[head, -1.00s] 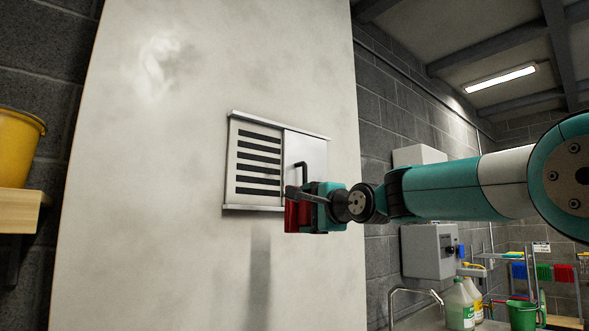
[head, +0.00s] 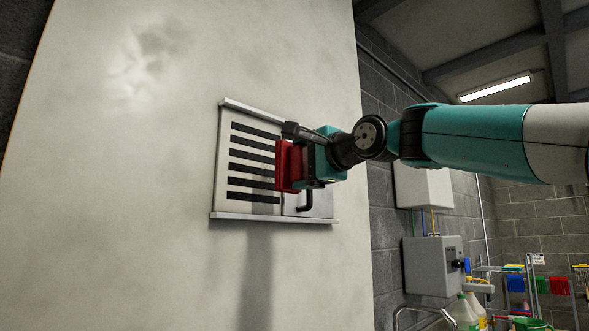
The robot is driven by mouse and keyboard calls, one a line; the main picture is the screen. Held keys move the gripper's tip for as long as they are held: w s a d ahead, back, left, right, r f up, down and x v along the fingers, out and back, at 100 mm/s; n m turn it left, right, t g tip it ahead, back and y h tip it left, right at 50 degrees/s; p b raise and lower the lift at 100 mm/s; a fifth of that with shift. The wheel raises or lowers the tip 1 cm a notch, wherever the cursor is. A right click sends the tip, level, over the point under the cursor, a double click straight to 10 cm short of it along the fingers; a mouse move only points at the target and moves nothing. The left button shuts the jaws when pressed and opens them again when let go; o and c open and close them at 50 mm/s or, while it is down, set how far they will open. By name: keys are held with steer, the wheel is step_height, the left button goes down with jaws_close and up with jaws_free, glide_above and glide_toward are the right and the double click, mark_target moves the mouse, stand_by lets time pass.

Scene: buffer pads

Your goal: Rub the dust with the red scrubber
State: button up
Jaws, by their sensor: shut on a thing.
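My gripper (head: 305,164) is shut on the red scrubber (head: 286,166), a red block whose face is turned left toward the wall panel. The scrubber is in front of the right part of the slotted vent (head: 256,143). I cannot tell whether it touches the vent. A grey, dusty-looking smudge (head: 155,45) shows high on the pale wall panel (head: 150,220), up and left of the vent. Fainter grey patches show elsewhere on the panel.
The vent has a sliding cover with a dark handle (head: 308,200), just below my gripper, and rails above and below. A grey box (head: 432,265) is on the block wall to the right, with bottles (head: 466,312) below. The panel left of the vent is clear.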

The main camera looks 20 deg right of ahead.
mark_target(287, 166)
steer(key=shift+w, duration=0.4)
steer(key=p+x, duration=0.1)
steer(key=x, duration=0.1)
steer(key=p+x, duration=0.1)
steer(key=x, duration=0.1)
steer(key=shift+a+r, duration=0.15)
steer(key=shift+a, duration=0.15)
steer(key=shift+p+x, duration=0.35)
steer(key=shift+x, duration=0.5)
steer(key=shift+p+x, duration=0.55)
steer(key=shift+x, duration=0.2)
